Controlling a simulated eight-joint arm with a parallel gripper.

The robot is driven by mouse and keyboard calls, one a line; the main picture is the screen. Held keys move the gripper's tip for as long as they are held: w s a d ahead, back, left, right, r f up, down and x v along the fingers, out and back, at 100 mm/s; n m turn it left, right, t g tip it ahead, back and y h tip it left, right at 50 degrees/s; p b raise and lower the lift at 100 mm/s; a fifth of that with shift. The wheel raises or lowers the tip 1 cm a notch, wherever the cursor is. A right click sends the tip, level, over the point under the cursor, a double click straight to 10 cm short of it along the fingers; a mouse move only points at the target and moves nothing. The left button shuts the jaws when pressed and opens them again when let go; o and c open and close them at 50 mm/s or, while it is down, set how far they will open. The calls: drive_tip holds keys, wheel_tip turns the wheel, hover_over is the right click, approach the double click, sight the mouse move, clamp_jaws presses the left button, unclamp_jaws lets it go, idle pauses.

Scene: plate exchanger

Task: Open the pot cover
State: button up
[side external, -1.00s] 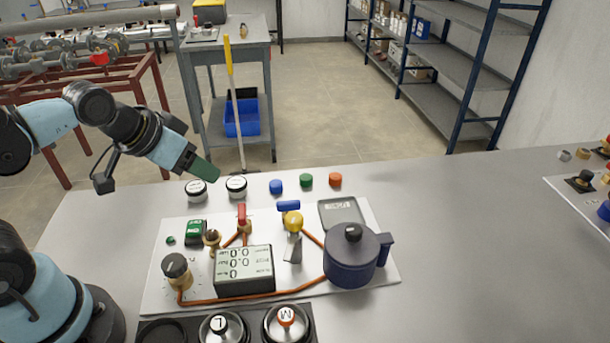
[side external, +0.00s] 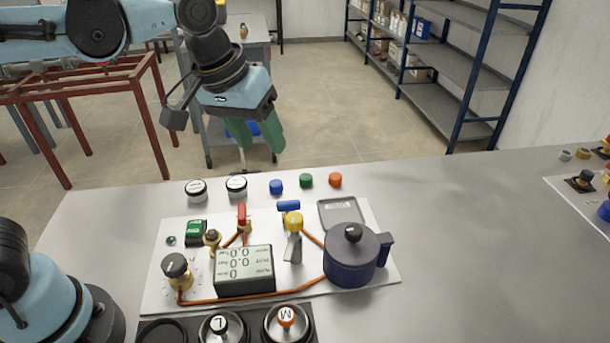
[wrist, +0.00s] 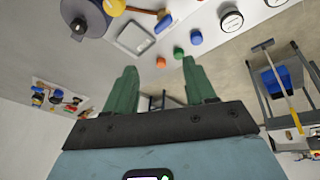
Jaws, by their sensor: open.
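The dark blue pot (side external: 350,268) stands upright at the right end of the white board, with its handle to the right. Its cover (side external: 352,240) sits on top with a black knob (side external: 353,232) in the middle. My gripper (side external: 262,145) is in the air above the far side of the table, behind and to the left of the pot. Its green fingers are apart and empty. In the wrist view my gripper (wrist: 156,75) is open, and the pot with its cover (wrist: 85,18) shows upside down at the top left, partly cut off.
The board carries a display box (side external: 244,272), a yellow-topped valve (side external: 293,222), a red-handled valve (side external: 242,215) and a grey scale (side external: 341,213). Several coloured caps (side external: 306,180) line the back. Round holders (side external: 285,322) stand in front.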

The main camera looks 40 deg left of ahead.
drive_tip(key=w+d+r+n+g, duration=0.1)
drive_tip(key=w+d+r+g, duration=0.15)
drive_tip(key=d, duration=0.65)
drive_tip(key=n+g+y, duration=0.1)
approach(354, 229)
wheel_tip(354, 229, down, 9)
drive_tip(key=shift+w+d+r, duration=0.15)
drive_tip(key=shift+w+r, duration=0.05)
drive_tip(key=shift+c, duration=0.2)
drive_tip(key=shift+n, duration=0.3)
clamp_jaws()
